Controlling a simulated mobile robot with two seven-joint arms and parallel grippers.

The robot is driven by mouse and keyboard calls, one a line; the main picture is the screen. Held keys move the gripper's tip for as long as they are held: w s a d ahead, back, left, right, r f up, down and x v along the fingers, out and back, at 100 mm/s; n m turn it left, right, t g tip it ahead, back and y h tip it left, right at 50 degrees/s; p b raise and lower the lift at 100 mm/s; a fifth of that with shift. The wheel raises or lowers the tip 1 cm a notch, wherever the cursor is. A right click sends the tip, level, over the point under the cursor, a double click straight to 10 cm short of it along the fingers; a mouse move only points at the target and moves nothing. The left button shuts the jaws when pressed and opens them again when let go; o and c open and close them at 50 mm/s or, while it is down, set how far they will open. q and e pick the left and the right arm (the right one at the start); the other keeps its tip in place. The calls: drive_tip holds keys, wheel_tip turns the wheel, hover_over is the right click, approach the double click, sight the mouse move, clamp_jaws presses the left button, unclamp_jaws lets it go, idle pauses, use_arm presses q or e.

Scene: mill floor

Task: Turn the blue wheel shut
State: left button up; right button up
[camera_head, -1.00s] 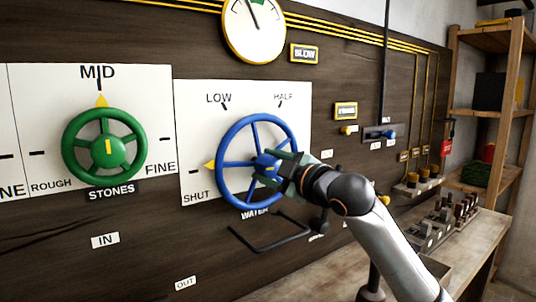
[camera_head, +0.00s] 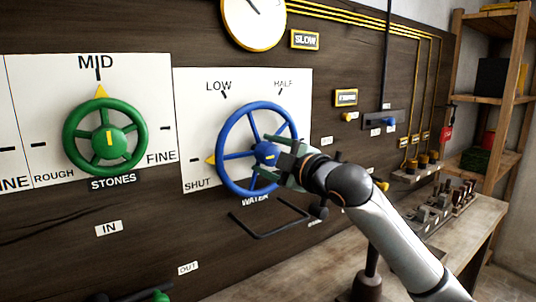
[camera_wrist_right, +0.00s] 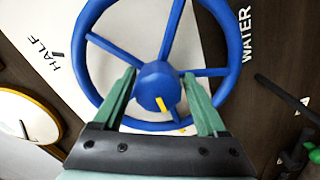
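The blue wheel (camera_head: 224,138), labelled WATER, is mounted on a white dial plate (camera_head: 190,110) on the dark wall panel. Its yellow pointer (camera_head: 210,160) is at the left rim, beside the SHUT mark. My right gripper (camera_head: 261,154) is in front of the wheel with its fingers apart. In the right wrist view its fingertips (camera_wrist_right: 158,75) lie on either side of the blue hub (camera_wrist_right: 155,88), with visible gaps. A green fingertip of what looks like my left gripper (camera_head: 156,295) shows at the bottom edge; the rest is out of frame.
A green STONES wheel (camera_head: 72,135) is to the left, its pointer at MID. A black bent bar (camera_head: 262,234) sticks out below the blue wheel. A workbench (camera_head: 478,232) and shelves (camera_head: 510,100) stand at the right. A gauge (camera_head: 253,20) is above.

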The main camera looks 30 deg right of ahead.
drive_tip(key=shift+o, duration=0.9)
drive_tip(key=shift+s+d, duration=0.1)
drive_tip(key=shift+s, duration=0.05)
use_arm(q)
drive_tip(key=shift+w+d+f+b, duration=0.45)
drive_tip(key=shift+f+b, duration=0.1)
drive_tip(key=shift+b, duration=0.7)
use_arm(e)
drive_tip(key=s+d, duration=0.1)
drive_tip(key=s, duration=1.1)
drive_tip(key=shift+d+r, duration=0.15)
drive_tip(key=shift+d, duration=0.2)
use_arm(q)
drive_tip(key=shift+s, duration=0.2)
drive_tip(key=shift+s+a+f, duration=0.1)
drive_tip(key=shift+s+f, duration=0.1)
drive_tip(key=shift+s, duration=0.05)
